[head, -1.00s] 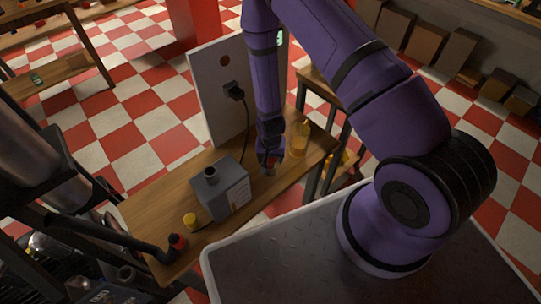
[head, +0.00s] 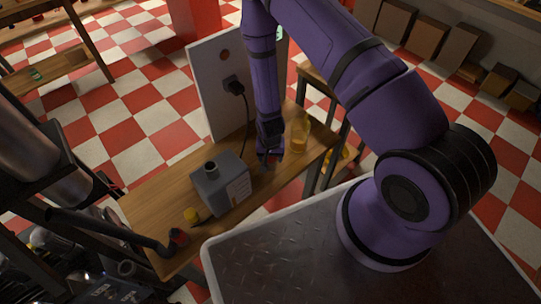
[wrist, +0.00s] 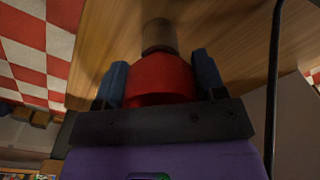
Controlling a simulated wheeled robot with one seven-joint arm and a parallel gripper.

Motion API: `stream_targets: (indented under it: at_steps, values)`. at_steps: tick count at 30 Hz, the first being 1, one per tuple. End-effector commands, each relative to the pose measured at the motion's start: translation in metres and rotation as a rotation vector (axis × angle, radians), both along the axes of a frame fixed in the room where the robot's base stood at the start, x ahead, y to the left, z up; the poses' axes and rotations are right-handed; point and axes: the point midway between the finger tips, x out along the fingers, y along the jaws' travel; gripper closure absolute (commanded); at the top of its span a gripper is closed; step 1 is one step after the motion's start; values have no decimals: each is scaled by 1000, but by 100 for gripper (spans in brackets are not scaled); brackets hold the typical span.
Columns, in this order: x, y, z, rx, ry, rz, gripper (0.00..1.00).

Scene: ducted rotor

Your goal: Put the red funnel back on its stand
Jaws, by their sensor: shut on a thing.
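My gripper (head: 268,160) is low over the wooden bench, behind and to the right of a grey canister. In the wrist view, its two blue fingers (wrist: 160,83) are shut on the red funnel (wrist: 160,75), one on each side of it. A short brownish cylinder (wrist: 159,35) shows just beyond the funnel, in line with it. I cannot tell whether it is the funnel's spout or part of the stand. In the head view the funnel is too small and dark to make out, and I cannot make out the stand for certain.
A yellow bottle (head: 300,133) stands right of my gripper. A white panel (head: 217,85) with a plug and hanging black cable (wrist: 273,90) rises behind. A black hose (head: 120,232) lies front left.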

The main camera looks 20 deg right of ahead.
Motion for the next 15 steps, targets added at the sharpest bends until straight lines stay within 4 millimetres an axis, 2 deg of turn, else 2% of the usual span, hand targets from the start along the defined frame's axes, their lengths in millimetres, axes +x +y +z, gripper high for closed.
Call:
stream_targets:
  at_steps: [2,3,6,15]
  values:
    - [0,0,0,0,0,0,59]
    - [0,0,0,0,0,0,31]
    - [0,0,0,0,0,0,8]
    - [0,0,1,0,0,0,6]
